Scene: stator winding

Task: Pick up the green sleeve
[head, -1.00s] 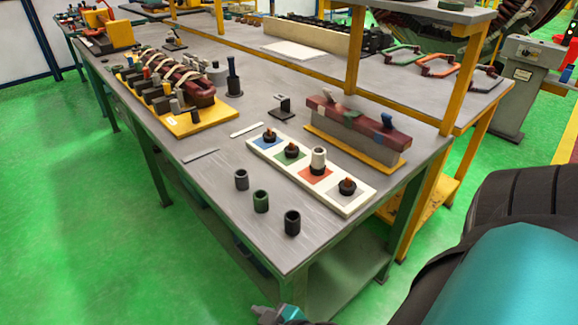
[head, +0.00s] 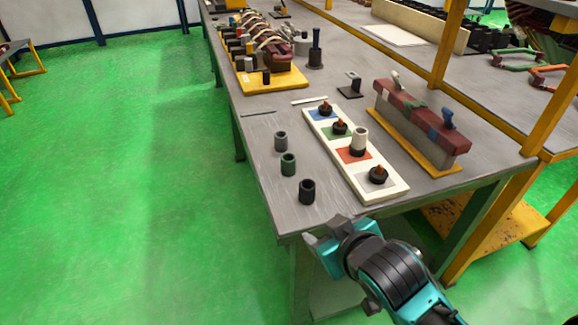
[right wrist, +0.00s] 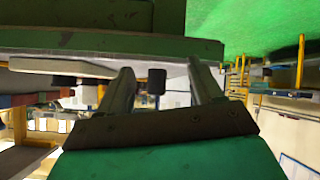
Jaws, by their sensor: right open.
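The green sleeve (head: 288,164) stands upright on the grey table, in a row between a grey sleeve (head: 281,141) behind it and a black sleeve (head: 307,191) nearer the front edge. My right gripper (head: 323,231) is open and empty at the table's front edge, below and right of the green sleeve and apart from it. In the right wrist view, a dark upright shape (right wrist: 157,81) shows beyond and between the open fingers (right wrist: 162,78); I cannot tell which sleeve it is. My left gripper is out of view.
A white tray (head: 392,189) with coloured squares and pegs lies right of the sleeves; a pale sleeve (head: 360,138) stands on its red square. A maroon-topped block (head: 420,120) and a yellow-based fixture (head: 290,77) stand farther back. The table left of the sleeves is narrow.

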